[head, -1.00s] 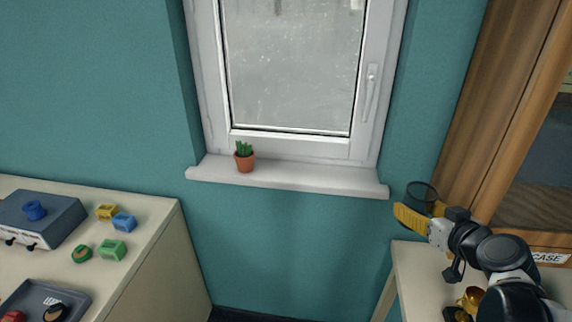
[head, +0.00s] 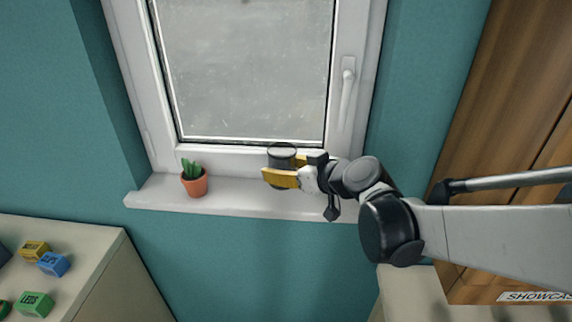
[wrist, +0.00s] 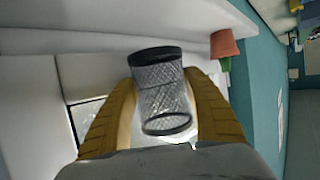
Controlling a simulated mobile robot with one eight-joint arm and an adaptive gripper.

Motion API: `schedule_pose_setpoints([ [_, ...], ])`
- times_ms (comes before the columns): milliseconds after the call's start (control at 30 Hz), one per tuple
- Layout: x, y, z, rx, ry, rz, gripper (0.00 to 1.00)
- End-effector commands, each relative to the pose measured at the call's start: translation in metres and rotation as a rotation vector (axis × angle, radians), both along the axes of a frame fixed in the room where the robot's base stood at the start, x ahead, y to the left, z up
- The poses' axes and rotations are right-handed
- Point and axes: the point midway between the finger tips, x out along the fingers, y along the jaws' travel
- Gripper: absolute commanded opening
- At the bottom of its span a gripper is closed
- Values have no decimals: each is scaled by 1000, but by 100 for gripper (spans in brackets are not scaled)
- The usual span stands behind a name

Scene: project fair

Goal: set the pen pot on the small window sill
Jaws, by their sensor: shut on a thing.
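The pen pot (head: 282,152) is a dark mesh cylinder with a black rim. My gripper (head: 284,176) has yellow fingers shut around it, in front of the lower window frame and over the right half of the sill. The small window sill (head: 235,200) is a white ledge below the window. In the wrist view the mesh pot (wrist: 163,92) sits between the two yellow fingers (wrist: 160,110). The fingers hide part of the pot, and I cannot tell whether its base touches the sill.
A potted cactus (head: 194,182) stands on the sill to the left of the pot, with bare sill between them. The window handle (head: 347,90) is above right. A table with coloured blocks (head: 54,264) is at lower left. A wooden showcase (head: 480,120) is at right.

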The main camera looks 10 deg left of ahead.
Motion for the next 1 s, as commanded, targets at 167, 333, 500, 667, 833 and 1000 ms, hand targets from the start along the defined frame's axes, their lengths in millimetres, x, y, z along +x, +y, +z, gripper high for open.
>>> schedule_pose_setpoints([
  [167,0,0,-19,0,0,-1,25],
  [333,0,0,-43,0,0,-1,25],
  [500,0,-1,-54,0,0,-1,25],
  [667,0,-1,-53,0,0,-1,25],
  [833,0,-1,-57,0,0,-1,64],
  [1000,0,-1,-56,0,0,-1,67],
])
